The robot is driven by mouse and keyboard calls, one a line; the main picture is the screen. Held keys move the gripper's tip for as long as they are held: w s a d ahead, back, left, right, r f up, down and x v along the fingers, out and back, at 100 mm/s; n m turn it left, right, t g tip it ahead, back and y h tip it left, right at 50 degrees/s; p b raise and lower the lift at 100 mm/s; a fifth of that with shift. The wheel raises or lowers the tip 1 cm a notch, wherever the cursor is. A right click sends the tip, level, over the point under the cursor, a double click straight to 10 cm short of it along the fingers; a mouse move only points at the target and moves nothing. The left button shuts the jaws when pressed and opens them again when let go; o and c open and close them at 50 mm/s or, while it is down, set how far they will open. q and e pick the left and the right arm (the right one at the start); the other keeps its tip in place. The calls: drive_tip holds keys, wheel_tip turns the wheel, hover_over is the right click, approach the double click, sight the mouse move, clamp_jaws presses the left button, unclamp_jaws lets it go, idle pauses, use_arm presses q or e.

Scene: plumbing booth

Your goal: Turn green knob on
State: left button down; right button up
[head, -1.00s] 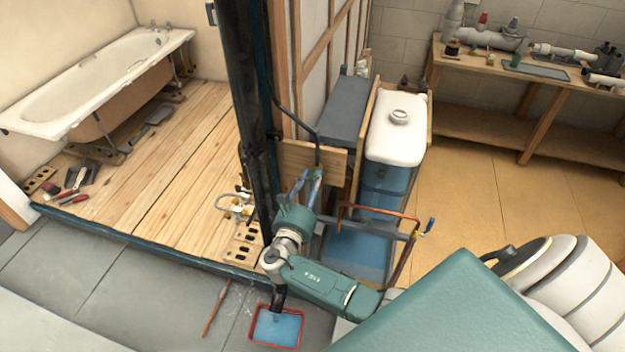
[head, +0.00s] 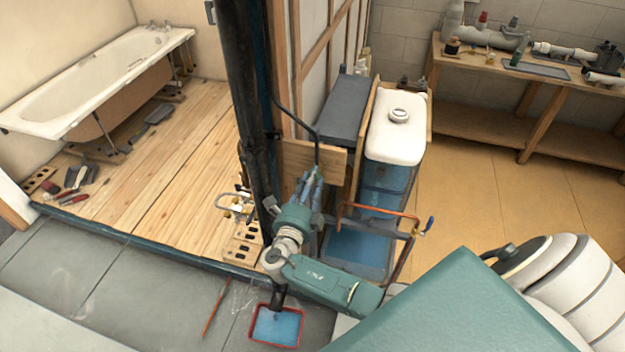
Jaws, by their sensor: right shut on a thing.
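My right gripper (head: 313,183) is in front of the wooden board (head: 314,160), just below the end of a thin black pipe (head: 316,146). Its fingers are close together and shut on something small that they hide. I cannot make out a green knob; the hand and fingers cover the spot in front of the board. My left gripper is not in view.
A white tank (head: 398,130) on a blue base stands right of the hand. An orange pipe with a blue lever (head: 430,224) is close to my forearm. A thick black post (head: 255,120) stands left. A red tray (head: 277,326) lies on the floor below.

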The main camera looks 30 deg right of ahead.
drive_tip(key=shift+w+a+r, duration=0.1)
drive_tip(key=shift+w+r, duration=0.1)
drive_tip(key=shift+r, duration=0.1)
drive_tip(key=o, duration=1.1)
drive_tip(key=shift+f, duration=0.15)
drive_tip(key=v, duration=1.2)
drive_tip(key=shift+f, duration=0.1)
drive_tip(key=shift+f, duration=0.1)
